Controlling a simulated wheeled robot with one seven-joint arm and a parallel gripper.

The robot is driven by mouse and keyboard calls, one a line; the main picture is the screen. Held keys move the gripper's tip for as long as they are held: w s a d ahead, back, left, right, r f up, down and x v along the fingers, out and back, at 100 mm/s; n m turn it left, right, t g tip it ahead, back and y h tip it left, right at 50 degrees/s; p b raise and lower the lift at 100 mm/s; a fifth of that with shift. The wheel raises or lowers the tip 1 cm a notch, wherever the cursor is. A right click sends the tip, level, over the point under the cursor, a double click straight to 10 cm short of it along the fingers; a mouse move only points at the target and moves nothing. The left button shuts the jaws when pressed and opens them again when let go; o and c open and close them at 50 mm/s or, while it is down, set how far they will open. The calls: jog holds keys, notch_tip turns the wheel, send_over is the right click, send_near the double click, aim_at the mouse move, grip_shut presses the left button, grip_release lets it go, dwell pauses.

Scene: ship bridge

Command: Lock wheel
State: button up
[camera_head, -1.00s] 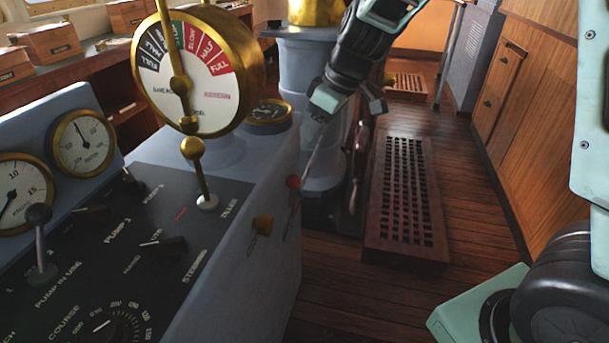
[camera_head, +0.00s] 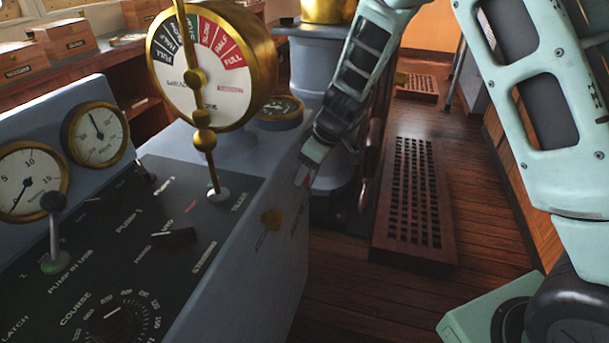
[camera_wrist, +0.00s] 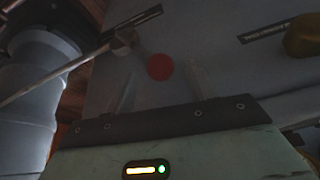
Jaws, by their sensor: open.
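A small lever with a red knob (camera_wrist: 160,67) sits on the grey console's side wall, with a thin rod running left from its pivot in the wrist view. In the head view the knob (camera_head: 301,180) is mostly hidden by my gripper (camera_head: 308,168). My gripper is open, and in the wrist view its two blurred fingers (camera_wrist: 160,88) point at the wall on either side of the knob's line. I cannot tell whether they touch it. A dark wooden curved part (camera_head: 371,155), perhaps the wheel's edge, stands just right of my gripper. A brass knob (camera_wrist: 302,36) is to the right.
The grey console (camera_head: 255,275) carries gauges, switches and a brass telegraph dial (camera_head: 215,85). A pale pedestal (camera_head: 335,180) stands behind. A wooden grating (camera_head: 415,200) lies on the floor, with open planks before it.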

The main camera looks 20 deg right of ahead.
aim_at(307, 186)
jog(key=shift+x, duration=1.2)
